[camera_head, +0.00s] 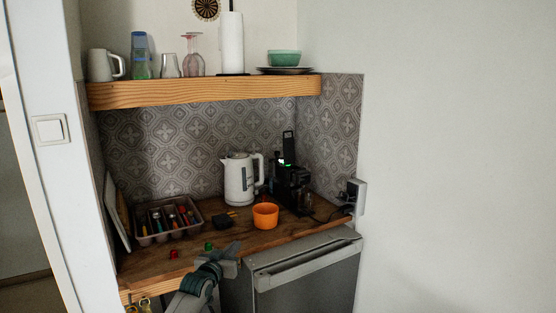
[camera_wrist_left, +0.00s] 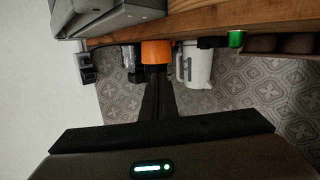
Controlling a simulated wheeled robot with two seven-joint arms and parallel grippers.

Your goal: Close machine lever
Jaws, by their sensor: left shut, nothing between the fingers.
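The black coffee machine (camera_head: 292,189) stands at the back right of the wooden counter, beside the white kettle. Its lever (camera_head: 288,145) stands up above the body, with a small green light near its base. In the left wrist view, which looks upside down, the machine (camera_wrist_left: 131,56) is partly hidden behind the orange bowl. My left gripper (camera_head: 234,248) is over the counter's front edge, well short of the machine and touching nothing that I can see. Its fingers (camera_wrist_left: 156,75) are shut and empty. My right gripper is not in view.
An orange bowl (camera_head: 265,215) stands in front of the machine, and the white kettle (camera_head: 238,180) is left of it. A cutlery tray (camera_head: 148,239) and small red and green capsules (camera_head: 208,246) lie left. A wooden shelf (camera_head: 200,93) overhangs the counter.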

